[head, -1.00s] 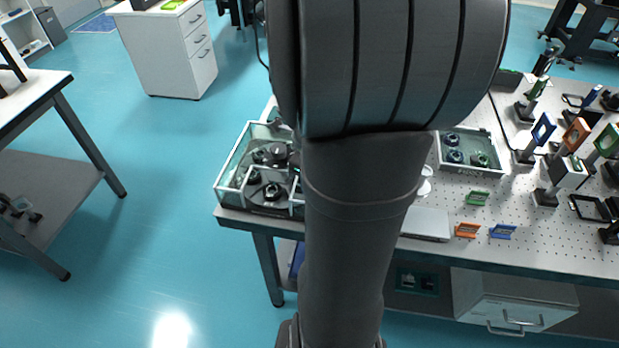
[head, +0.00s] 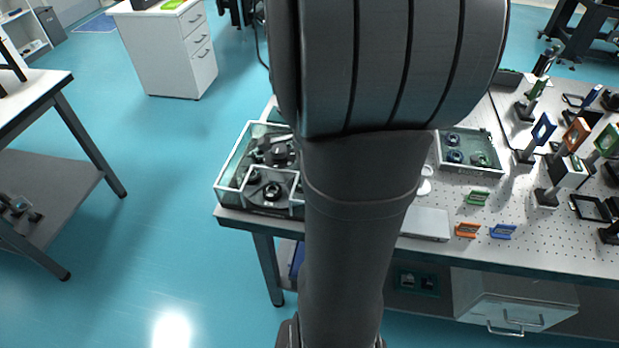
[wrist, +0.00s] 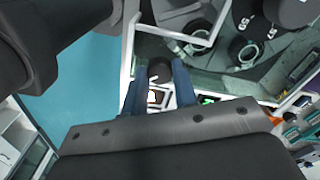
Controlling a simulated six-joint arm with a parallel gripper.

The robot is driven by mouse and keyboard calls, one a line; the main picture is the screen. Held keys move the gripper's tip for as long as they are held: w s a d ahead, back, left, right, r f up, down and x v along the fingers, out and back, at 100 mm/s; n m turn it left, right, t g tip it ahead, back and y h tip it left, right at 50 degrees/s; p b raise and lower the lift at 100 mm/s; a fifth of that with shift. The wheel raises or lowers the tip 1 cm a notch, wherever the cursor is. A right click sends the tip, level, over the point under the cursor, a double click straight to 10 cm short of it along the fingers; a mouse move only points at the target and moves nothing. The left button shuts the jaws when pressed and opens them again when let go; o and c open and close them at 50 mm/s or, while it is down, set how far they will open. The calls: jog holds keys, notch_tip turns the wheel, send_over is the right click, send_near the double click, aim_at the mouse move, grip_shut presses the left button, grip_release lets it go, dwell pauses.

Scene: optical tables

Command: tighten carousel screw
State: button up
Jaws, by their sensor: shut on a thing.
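The carousel (head: 273,172), dark with round ring-shaped holders, sits in a clear-walled, white-edged case at the left end of the optical table. It also shows in the wrist view (wrist: 285,50), at the upper right. My gripper (wrist: 158,78) has its two bluish fingers either side of a dark round-topped piece (wrist: 160,71), close to the case wall. The gripper is shut on this piece. I cannot tell for sure whether it is the carousel screw, as its lower part is hidden. In the head view my arm hides the gripper.
The case's pale edges (head: 232,166) stand close to my gripper. A second tray with dark rings (head: 470,152) is right of my arm. Small coloured mounts (head: 467,230) and a grey plate (head: 427,223) lie on the table. Upright optics crowd its right side.

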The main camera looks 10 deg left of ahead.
jog(key=n, duration=1.4)
jog(key=shift+n, duration=0.3)
jog(key=n, duration=1.1)
dwell(0.4)
jog(key=o, duration=1)
